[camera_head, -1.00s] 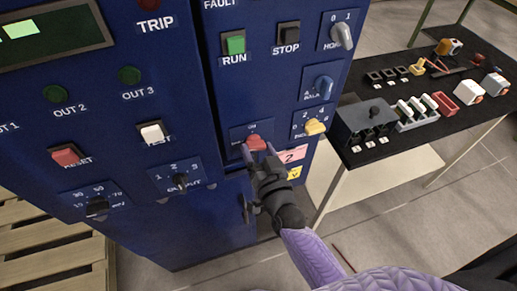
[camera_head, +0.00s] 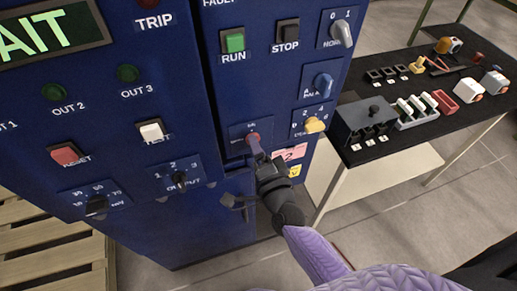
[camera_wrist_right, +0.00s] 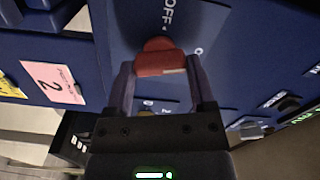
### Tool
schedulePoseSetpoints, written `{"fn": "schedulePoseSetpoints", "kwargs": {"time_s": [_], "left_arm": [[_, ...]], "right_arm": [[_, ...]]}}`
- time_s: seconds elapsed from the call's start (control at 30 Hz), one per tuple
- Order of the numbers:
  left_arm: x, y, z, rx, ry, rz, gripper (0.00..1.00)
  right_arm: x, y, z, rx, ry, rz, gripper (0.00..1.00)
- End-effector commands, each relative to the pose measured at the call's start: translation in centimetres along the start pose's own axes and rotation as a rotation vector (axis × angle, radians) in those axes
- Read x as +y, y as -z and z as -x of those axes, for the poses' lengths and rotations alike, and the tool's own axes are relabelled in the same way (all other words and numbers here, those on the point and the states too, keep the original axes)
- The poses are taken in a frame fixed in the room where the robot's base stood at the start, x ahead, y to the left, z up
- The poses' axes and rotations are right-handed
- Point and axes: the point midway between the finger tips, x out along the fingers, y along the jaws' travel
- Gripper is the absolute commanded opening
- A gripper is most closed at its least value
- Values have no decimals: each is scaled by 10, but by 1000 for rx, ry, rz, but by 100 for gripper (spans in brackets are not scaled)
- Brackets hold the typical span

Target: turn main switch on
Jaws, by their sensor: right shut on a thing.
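The main switch is a red rotary knob (camera_head: 252,138) on a blue plate low on the right half of the blue cabinet. My right gripper (camera_head: 257,150) reaches it from below right and covers part of it. In the right wrist view the red knob (camera_wrist_right: 160,57) sits between the two fingers of the gripper (camera_wrist_right: 160,72), which is shut on it. The word OFF shows on the plate beside the knob; the other position label is hidden or unreadable. The display (camera_head: 48,34) at top left shows green letters ending in AIT. My left gripper is not in view.
Close to the knob are a yellow selector (camera_head: 314,125), a blue selector (camera_head: 323,84), a green RUN button (camera_head: 234,41) and a black STOP button (camera_head: 288,32). A dark table (camera_head: 365,153) with several parts stands at right. A wooden pallet (camera_head: 50,237) lies lower left.

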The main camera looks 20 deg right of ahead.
Motion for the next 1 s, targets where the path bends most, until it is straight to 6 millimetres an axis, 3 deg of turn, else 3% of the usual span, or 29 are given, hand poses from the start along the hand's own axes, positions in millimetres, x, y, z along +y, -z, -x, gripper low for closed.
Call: {"fn": "schedulePoseSetpoints", "kwargs": {"time_s": [0.5,1.0], "left_arm": [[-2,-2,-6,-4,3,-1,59],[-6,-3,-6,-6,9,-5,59]], "right_arm": [[2,-1,0,-1,-2,-286,12],[2,-1,0,-1,-3,-330,12]]}}
